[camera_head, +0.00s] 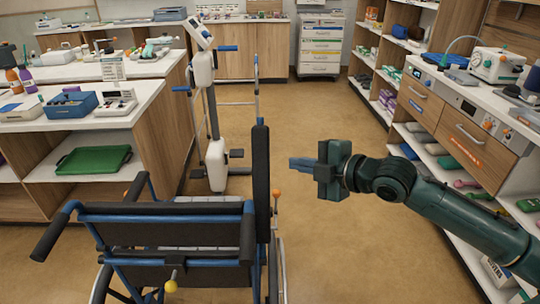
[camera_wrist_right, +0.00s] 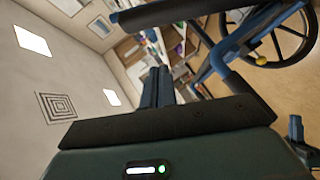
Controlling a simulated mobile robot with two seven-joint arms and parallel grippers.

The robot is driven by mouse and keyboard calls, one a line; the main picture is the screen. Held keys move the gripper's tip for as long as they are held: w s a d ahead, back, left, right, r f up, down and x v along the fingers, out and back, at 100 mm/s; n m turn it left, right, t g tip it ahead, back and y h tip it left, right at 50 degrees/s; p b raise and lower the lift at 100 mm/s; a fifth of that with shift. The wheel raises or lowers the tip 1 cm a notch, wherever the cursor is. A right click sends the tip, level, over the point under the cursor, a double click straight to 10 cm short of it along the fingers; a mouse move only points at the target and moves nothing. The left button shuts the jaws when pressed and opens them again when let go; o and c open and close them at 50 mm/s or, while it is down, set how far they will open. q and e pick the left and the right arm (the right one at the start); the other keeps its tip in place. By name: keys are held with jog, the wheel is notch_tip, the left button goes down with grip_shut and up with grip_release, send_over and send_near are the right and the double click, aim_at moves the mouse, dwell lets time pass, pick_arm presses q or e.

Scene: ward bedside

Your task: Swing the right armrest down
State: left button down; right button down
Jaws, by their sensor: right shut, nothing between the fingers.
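A blue-framed wheelchair (camera_head: 165,212) stands at the lower left of the head view, seen from behind. Its right armrest (camera_head: 261,178) points straight up, a long black pad on edge. The left armrest (camera_head: 137,187) lies low. My right gripper (camera_head: 302,164) is shut and empty, to the right of the raised armrest, with a gap of floor between them. In the right wrist view, the shut fingers (camera_wrist_right: 157,88) show below a long dark padded bar, with blue frame tubes and a wheel (camera_wrist_right: 272,40) at the upper right. My left gripper is not in view.
A white patient lift (camera_head: 215,150) stands beyond the wheelchair. A counter with a green tray (camera_head: 93,160) below is at left. Shelves and drawers (camera_head: 462,137) line the right, close to my right arm. Floor (camera_head: 325,240) is clear between wheelchair and shelves.

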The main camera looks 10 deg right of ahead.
jog(key=p, duration=0.1)
send_near(255, 154)
jog(key=a, duration=0.4)
jog(key=w, duration=0.1)
jog(key=w+f, duration=0.1)
jog(key=w, duration=0.1)
jog(key=shift+w+d+f, duration=0.2)
jog(key=shift+w+d, duration=0.1)
jog(key=shift+w+f, duration=0.2)
jog(key=shift+w, duration=0.25)
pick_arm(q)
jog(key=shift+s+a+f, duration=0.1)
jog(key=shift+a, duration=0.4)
pick_arm(e)
jog(key=shift+d, duration=0.1)
